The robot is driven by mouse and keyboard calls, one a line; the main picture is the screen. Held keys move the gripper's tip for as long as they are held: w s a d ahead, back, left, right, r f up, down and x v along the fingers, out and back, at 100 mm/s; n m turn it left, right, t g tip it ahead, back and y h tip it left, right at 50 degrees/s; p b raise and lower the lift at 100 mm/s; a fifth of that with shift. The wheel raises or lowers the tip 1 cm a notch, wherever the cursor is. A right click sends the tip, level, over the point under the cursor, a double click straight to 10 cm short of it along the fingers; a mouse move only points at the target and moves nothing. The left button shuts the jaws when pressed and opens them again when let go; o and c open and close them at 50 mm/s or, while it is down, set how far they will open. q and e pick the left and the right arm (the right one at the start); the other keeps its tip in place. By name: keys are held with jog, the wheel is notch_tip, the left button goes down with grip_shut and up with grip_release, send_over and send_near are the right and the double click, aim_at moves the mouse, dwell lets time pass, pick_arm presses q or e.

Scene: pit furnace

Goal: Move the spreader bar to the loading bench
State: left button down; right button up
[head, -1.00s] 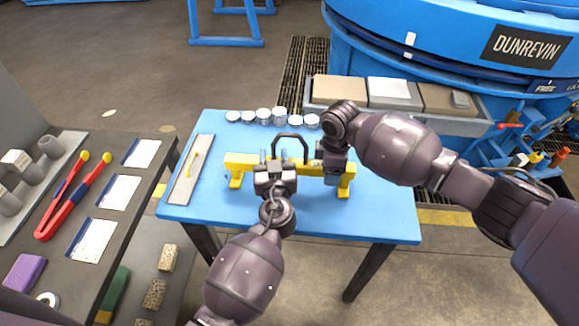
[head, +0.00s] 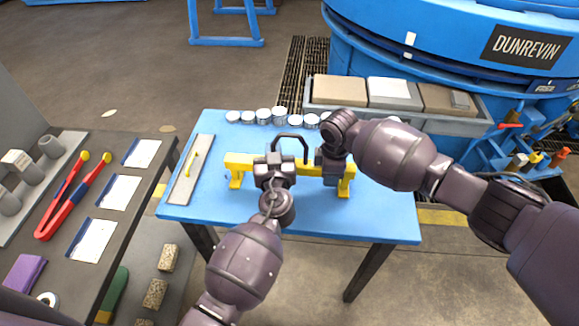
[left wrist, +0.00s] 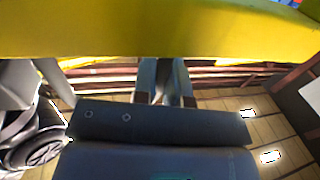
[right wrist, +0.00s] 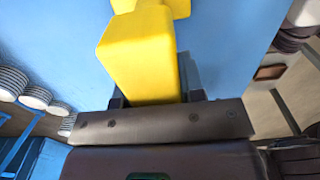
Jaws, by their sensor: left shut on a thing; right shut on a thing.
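The yellow spreader bar (head: 239,161) with a dark looped handle (head: 291,137) lies level across the middle of the blue table (head: 390,215). Its feet are at or just above the top; contact is hard to tell. My left gripper (head: 274,160) is shut on the bar left of its middle; the bar fills the top of the left wrist view (left wrist: 160,32). My right gripper (head: 331,158) is shut on the bar near its right end. In the right wrist view the bar's yellow end (right wrist: 145,55) sits between the fingers. My grippers hide parts of the bar.
Several metal cylinders (head: 264,116) line the table's back edge. A grey strip with a yellow tool (head: 191,168) lies at its left. A dark bench (head: 60,260) with red tongs (head: 72,197) stands left. The blue furnace (head: 450,40) and a grey tray (head: 400,115) are behind right.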

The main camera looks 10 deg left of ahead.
grip_shut()
pick_arm(q)
jog(key=shift+r, duration=0.2)
pick_arm(e)
jog(key=shift+w+r, duration=0.1)
jog(key=shift+r, duration=0.1)
